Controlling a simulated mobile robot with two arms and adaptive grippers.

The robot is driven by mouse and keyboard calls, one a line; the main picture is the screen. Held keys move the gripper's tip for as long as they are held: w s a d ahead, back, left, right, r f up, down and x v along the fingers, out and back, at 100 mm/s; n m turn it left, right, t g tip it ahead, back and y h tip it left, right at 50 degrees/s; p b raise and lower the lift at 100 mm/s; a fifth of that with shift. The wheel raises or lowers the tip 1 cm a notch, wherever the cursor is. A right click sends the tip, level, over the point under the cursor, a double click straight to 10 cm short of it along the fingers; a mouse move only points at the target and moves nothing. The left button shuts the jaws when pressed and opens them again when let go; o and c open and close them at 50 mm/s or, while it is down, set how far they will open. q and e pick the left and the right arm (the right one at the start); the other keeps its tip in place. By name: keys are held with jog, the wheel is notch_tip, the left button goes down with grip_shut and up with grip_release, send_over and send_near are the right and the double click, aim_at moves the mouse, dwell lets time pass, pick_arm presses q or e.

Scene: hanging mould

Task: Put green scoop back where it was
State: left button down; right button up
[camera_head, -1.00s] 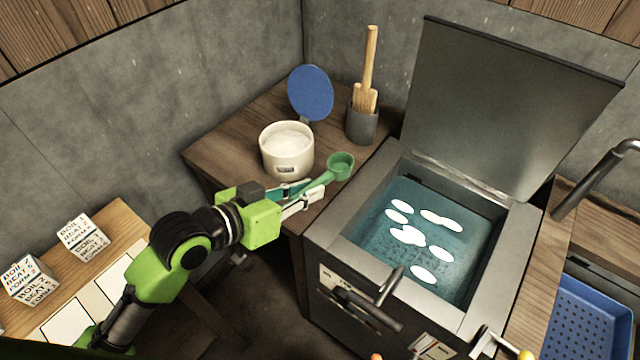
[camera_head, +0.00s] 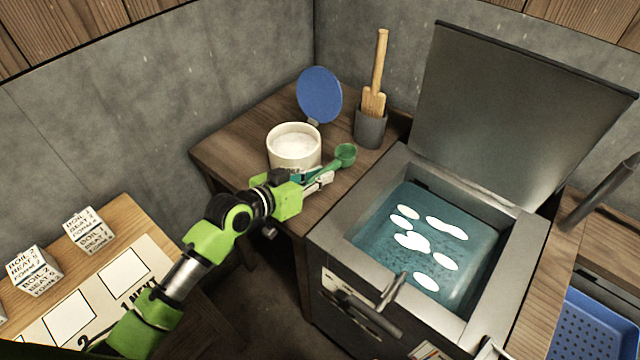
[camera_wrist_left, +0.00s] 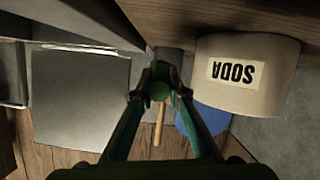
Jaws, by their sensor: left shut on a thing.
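The green scoop (camera_head: 344,155) is in my left gripper (camera_head: 326,178), which is shut on its handle. The scoop's round bowl points away from the gripper, toward the back right, over the wooden side table (camera_head: 225,150). In the left wrist view the scoop (camera_wrist_left: 159,91) shows end-on between the fingers. The white pot of powder (camera_head: 294,150) stands just behind and left of the gripper. The left wrist view shows its SODA label, upside down, on the pot (camera_wrist_left: 270,90). I cannot tell whether the scoop touches the table. My right gripper is not in view.
A grey holder (camera_head: 370,128) with wooden tools and a blue round disc (camera_head: 319,95) stand at the table's back. The open metal vat (camera_head: 330,235) with liquid and white patches is to the right. A blue perforated tray (camera_head: 590,325) is far right. Lettered cubes (camera_head: 88,231) lie left.

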aim_at(320, 193)
pick_arm(q)
jog(key=shift+w+d+f, duration=0.1)
jog(key=shift+w+f, duration=0.25)
jog(key=shift+f, duration=0.05)
notch_tip(320, 193, down, 3)
jog(key=shift+w+f, duration=0.15)
jog(key=shift+f, duration=0.05)
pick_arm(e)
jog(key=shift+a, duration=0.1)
pick_arm(q)
jog(key=shift+f, duration=0.2)
jog(key=c, duration=2)
grip_release()
jog(key=shift+r, duration=0.1)
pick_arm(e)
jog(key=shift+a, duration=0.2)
